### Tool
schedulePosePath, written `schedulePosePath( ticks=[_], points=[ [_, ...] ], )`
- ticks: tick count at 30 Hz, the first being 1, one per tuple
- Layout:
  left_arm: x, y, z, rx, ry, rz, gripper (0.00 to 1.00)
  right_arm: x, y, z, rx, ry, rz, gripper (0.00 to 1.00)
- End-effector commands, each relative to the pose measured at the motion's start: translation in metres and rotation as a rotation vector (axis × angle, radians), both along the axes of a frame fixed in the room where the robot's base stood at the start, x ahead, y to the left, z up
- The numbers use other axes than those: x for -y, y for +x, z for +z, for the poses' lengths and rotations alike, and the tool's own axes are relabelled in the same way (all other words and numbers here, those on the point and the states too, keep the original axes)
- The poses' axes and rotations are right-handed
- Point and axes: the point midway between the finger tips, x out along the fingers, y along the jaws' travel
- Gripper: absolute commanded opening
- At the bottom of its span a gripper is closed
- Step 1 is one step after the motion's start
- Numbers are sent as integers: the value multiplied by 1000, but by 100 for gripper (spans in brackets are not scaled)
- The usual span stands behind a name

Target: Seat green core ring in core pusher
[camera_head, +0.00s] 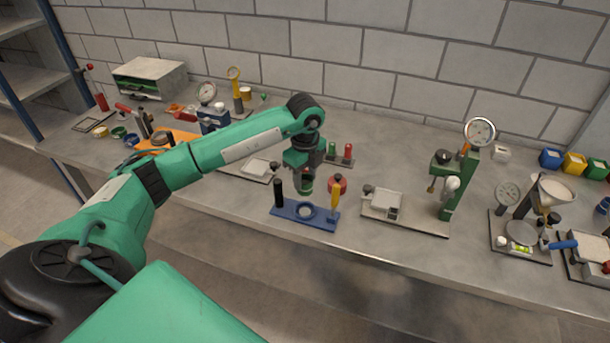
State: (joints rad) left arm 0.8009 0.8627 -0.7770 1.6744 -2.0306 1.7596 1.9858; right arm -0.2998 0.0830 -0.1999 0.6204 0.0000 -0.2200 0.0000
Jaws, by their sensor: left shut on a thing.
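My left arm reaches in from the left, and its gripper (305,190) points down over the blue-based fixture. The gripper is shut on a small green thing, which I take as the green core ring (307,180); the fingers partly hide it. What looks like the core pusher is a blue base plate (318,222) with a round seat (305,211), a black post (279,194) at its left and a yellow upright handle (335,195) at its right. The ring appears above the seat and apart from it. My right gripper is not in view.
A pale tray fixture (405,217) and a green press with a dial (452,185) stand to the right. Other rings (118,132) lie far left. The bench's front edge is close to the pusher.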

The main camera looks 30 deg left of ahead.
Motion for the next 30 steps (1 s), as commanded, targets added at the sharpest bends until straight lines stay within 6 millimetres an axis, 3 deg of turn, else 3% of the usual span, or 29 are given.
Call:
schedulePosePath(
  ticks=[30],
  points=[
    [0, 0, -16, 0, 0, 0, 17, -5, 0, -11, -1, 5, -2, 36]
  ],
)
